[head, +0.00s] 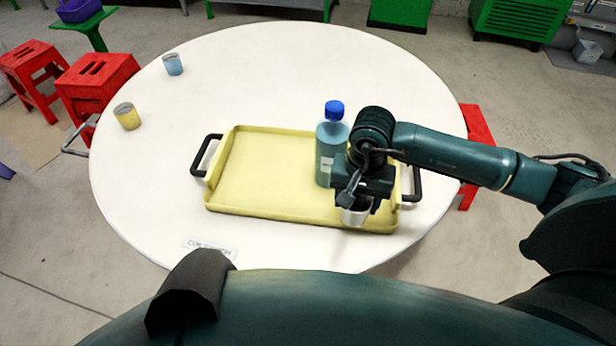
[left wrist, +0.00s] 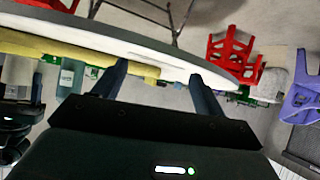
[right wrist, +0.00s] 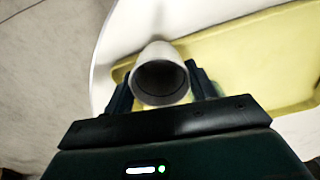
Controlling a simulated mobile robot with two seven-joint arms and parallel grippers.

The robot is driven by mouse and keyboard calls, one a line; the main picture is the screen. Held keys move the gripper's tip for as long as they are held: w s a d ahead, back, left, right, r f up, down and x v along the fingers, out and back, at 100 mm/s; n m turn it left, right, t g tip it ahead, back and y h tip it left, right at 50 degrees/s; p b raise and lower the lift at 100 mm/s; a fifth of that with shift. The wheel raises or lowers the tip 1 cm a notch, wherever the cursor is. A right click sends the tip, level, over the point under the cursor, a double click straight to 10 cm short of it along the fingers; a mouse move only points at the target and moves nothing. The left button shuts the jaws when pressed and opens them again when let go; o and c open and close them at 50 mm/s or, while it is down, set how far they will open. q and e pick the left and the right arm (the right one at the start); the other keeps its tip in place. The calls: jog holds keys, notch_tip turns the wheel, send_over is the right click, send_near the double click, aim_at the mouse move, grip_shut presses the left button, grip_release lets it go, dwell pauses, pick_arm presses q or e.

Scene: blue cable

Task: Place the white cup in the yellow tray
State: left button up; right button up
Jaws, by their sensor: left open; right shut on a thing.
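The white cup (head: 355,214) is in my right gripper (head: 362,196), at the near right corner of the yellow tray (head: 262,180). In the right wrist view my right gripper (right wrist: 165,95) is shut on the white cup (right wrist: 160,72), with a finger on either side and the cup's dark opening showing. The tray's yellow surface (right wrist: 240,62) shows behind it. I cannot tell whether the cup touches the tray. My left gripper (left wrist: 155,82) is open and empty in the left wrist view, below the table's edge. In the head view only a dark part of my left arm shows.
A blue-capped bottle (head: 326,155) stands on the tray's right part, close beside my right gripper. The tray's left and middle are clear.

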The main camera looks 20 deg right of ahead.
pick_arm(q)
jog(key=o, duration=0.3)
jog(key=shift+d+f+b, duration=0.3)
jog(key=shift+d+b, duration=0.05)
jog(key=shift+b, duration=0.4)
pick_arm(e)
jog(key=w+d+r+m+b, duration=0.2)
jog(key=w+d+r+m, duration=0.3)
jog(key=m, duration=1.2)
jog(key=w+d+r+m+b, duration=0.2)
jog(key=w+d+r+m, duration=0.35)
jog(key=m, duration=1.15)
pick_arm(q)
jog(key=shift+w+d+f+t+h, duration=0.15)
jog(key=shift+d+f+t+h, duration=0.3)
jog(key=shift+f, duration=0.2)
pick_arm(e)
jog(key=shift+m, duration=0.3)
jog(key=shift+a+f, duration=0.25)
jog(key=shift+f, duration=2.3)
jog(key=shift+a+f, duration=0.25)
jog(key=shift+f, duration=2.35)
jog(key=shift+a+f, duration=0.25)
jog(key=shift+f, duration=2.3)
jog(key=shift+f, duration=0.25)
pick_arm(q)
jog(key=shift+r, duration=0.1)
pick_arm(e)
jog(key=o, duration=1)
jog(key=shift+r, duration=0.1)
